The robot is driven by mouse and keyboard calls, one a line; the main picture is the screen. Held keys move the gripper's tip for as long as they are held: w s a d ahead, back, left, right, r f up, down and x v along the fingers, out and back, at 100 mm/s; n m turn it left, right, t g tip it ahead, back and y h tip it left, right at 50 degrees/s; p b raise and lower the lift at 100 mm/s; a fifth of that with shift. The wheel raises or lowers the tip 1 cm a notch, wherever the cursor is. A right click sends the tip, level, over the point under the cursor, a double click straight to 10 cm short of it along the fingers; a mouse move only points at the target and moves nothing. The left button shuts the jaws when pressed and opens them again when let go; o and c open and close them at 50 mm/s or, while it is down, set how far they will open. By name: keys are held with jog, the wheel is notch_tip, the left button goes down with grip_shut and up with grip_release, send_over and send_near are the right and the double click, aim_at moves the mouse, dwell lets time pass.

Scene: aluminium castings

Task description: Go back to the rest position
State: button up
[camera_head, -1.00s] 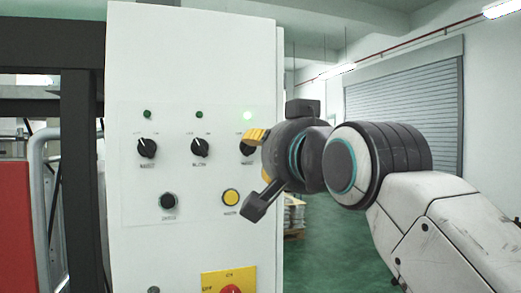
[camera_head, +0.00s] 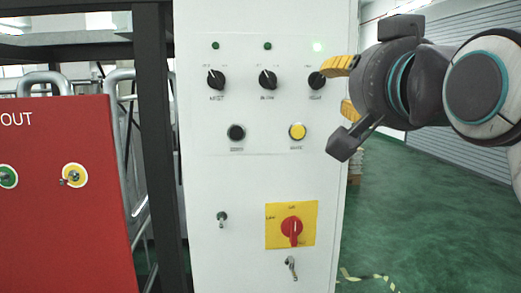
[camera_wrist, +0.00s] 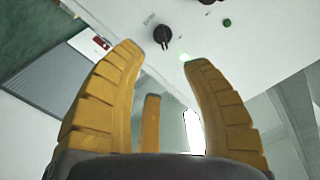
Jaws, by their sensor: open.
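My gripper (camera_head: 346,88) is at the right of the head view, in front of the right edge of the white control cabinet (camera_head: 205,175). Its yellow fingers are open with nothing between them, beside the rightmost black knob (camera_head: 317,81). In the wrist view the open fingers (camera_wrist: 160,75) point towards the tilted white panel. A black knob (camera_wrist: 163,35) shows beyond the fingertips, apart from them. A lit green lamp (camera_head: 317,46) sits above the rightmost knob. I cannot tell the exact gap between finger and panel.
The cabinet also carries a yellow button (camera_head: 297,131), a black button (camera_head: 236,132) and a red switch (camera_head: 292,227) on a yellow plate. A red panel (camera_head: 60,215) stands at the left. Open green floor (camera_head: 440,215) and a grey shutter (camera_head: 480,135) lie to the right.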

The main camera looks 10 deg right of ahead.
notch_tip(320, 180, down, 23)
jog(key=n+g, duration=0.5)
jog(key=g, duration=0.2)
jog(key=s+f+g, duration=0.3)
jog(key=s+f, duration=0.5)
jog(key=f, duration=0.4)
jog(key=s+f+g, duration=0.3)
jog(key=s+f, duration=0.4)
jog(key=f, duration=0.5)
jog(key=shift+s+n, duration=0.35)
jog(key=shift+n, duration=0.05)
